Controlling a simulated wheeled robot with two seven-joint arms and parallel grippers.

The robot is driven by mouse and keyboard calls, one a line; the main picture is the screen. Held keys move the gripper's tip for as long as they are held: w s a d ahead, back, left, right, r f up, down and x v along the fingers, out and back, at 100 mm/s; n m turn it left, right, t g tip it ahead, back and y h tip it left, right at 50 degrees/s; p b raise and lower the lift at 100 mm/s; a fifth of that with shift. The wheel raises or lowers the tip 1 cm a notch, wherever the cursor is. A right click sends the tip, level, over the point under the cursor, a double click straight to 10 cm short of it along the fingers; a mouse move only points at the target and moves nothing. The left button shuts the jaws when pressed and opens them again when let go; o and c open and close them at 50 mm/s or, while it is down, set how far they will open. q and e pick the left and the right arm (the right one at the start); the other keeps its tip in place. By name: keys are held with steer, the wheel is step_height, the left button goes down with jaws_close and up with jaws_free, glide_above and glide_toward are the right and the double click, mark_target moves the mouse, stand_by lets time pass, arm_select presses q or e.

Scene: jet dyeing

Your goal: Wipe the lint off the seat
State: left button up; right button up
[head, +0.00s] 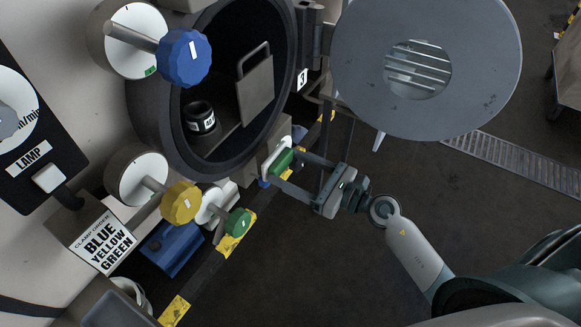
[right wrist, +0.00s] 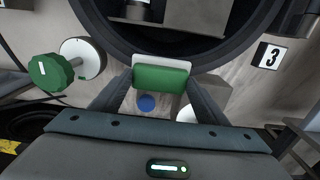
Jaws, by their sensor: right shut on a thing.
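My right gripper (head: 285,169) is shut on a wiping pad with a green back (head: 280,163) and a white face. The green back (right wrist: 160,79) also shows between the fingers in the right wrist view, with the white part (right wrist: 162,60) beyond it. The seat, the dark round rim (head: 152,128) of the vessel opening, stands left of the pad in the head view. The pad is close to the rim's lower right edge; I cannot tell whether they touch. I cannot make out lint on the rim. My left gripper is not in view.
The round grey door (head: 350,60) hangs open at the right. Blue (head: 184,58), yellow (head: 181,202) and green (head: 237,222) knobs stick out around the opening. Inside are a handled plate (head: 255,90) and a dark jar (head: 200,116).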

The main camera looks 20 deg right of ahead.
steer(key=shift+b+v, duration=0.5)
steer(key=shift+v, duration=1)
